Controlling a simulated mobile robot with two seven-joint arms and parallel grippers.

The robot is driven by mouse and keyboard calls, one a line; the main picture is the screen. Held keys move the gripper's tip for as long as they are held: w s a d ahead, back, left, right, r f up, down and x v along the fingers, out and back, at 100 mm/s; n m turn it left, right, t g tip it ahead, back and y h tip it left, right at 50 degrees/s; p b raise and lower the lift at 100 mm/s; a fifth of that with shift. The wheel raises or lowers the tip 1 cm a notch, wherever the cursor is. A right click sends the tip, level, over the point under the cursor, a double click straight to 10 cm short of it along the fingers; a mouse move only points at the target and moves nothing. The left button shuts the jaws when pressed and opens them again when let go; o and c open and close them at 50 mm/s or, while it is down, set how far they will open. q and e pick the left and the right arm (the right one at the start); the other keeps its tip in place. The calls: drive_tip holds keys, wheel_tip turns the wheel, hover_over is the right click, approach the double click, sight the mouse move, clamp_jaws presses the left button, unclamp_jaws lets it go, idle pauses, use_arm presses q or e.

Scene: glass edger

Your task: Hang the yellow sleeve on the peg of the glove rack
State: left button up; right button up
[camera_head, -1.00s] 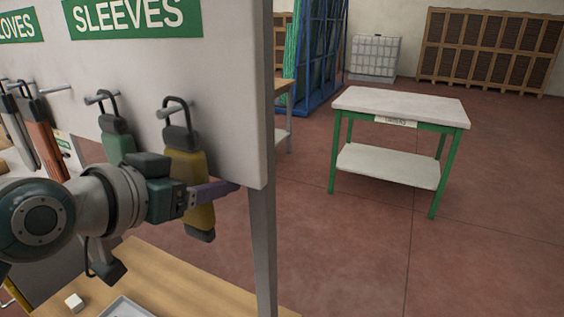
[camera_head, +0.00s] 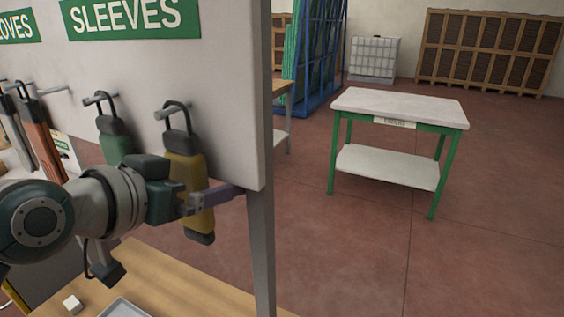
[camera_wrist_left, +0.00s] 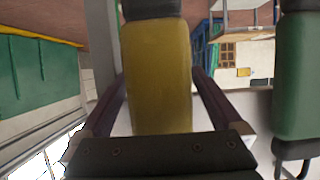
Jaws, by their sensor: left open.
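The yellow sleeve (camera_head: 186,172), with dark ends and a dark loop, hangs upright at the rack board, its loop around the rightmost visible peg (camera_head: 163,114). My left gripper (camera_head: 222,196) is at the sleeve's lower half. One finger crosses in front of the sleeve; the other is hidden there. In the left wrist view, the yellow sleeve (camera_wrist_left: 158,75) lies between the two fingers of my left gripper (camera_wrist_left: 160,92), which stand apart with gaps on both sides. My right gripper is not in view.
A green sleeve (camera_head: 116,143) hangs on the peg to the left, close to my left wrist. The wooden bench (camera_head: 190,285) is below, with a small white block (camera_head: 72,304). A green-legged table (camera_head: 400,105) stands beyond open floor.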

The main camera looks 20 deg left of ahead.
use_arm(q)
drive_tip(key=d+b+v, duration=0.1)
drive_tip(key=b+v, duration=0.1)
drive_tip(key=v, duration=0.8)
drive_tip(key=s+d+f+m+g+y+p, duration=0.1)
drive_tip(key=s+d+f+g, duration=0.2)
drive_tip(key=s+f+g, duration=0.35)
drive_tip(key=s+d+f+g+p, duration=0.1)
drive_tip(key=s+d+f+g, duration=0.25)
drive_tip(key=s, duration=0.55)
wheel_tip(320, 180, up, 20)
drive_tip(key=p, duration=1.9)
drive_tip(key=shift+a+f+p, duration=0.2)
drive_tip(key=shift+a+p, duration=0.1)
drive_tip(key=shift+a, duration=0.05)
drive_tip(key=shift+w, duration=0.1)
drive_tip(key=shift+a, duration=0.1)
